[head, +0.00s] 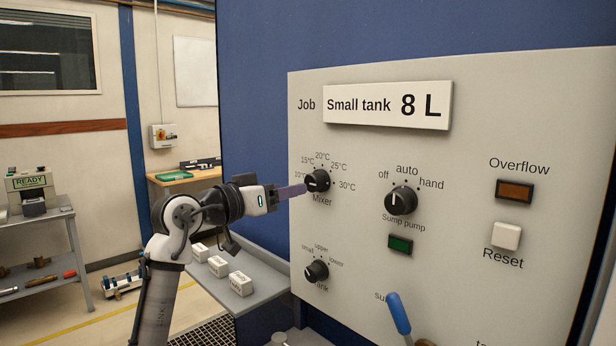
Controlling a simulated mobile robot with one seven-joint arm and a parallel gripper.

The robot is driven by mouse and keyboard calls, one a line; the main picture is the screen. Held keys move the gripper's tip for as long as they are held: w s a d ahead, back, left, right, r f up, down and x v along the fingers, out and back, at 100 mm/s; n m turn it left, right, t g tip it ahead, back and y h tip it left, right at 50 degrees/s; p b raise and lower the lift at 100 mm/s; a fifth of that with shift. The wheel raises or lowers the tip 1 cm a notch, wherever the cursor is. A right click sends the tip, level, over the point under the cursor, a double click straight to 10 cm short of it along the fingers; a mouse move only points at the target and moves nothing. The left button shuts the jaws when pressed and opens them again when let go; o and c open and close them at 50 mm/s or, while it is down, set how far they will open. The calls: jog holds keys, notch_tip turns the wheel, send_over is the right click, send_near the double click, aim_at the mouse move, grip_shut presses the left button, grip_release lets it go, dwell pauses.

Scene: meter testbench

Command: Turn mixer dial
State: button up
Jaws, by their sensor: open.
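The mixer dial (318,181) is a black knob at the upper left of the light grey panel (460,281). Temperature marks from 10°C to 30°C run in an arc around it. The white line on the knob points left, near the 10°C side. My gripper (303,190) reaches in from the left with its fingers right at the dial's left side. Its jaws are open, though they overlap edge-on in this view. I cannot tell whether the fingers touch the knob or stand around it.
The sump pump dial (400,200) is right of the mixer dial, and the tank dial (316,271) is below it. A blue-handled lever (398,313) sticks out lower down. A grey shelf (262,285) with white blocks lies under my arm. An overflow lamp (515,191) and reset button (506,236) sit further right.

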aim_at(310, 183)
jog(key=p+x, duration=0.2)
jog(key=x, duration=0.4)
jog(key=shift+w+r, duration=0.1)
jog(key=shift+w+d, duration=0.5)
jog(key=c, duration=1)
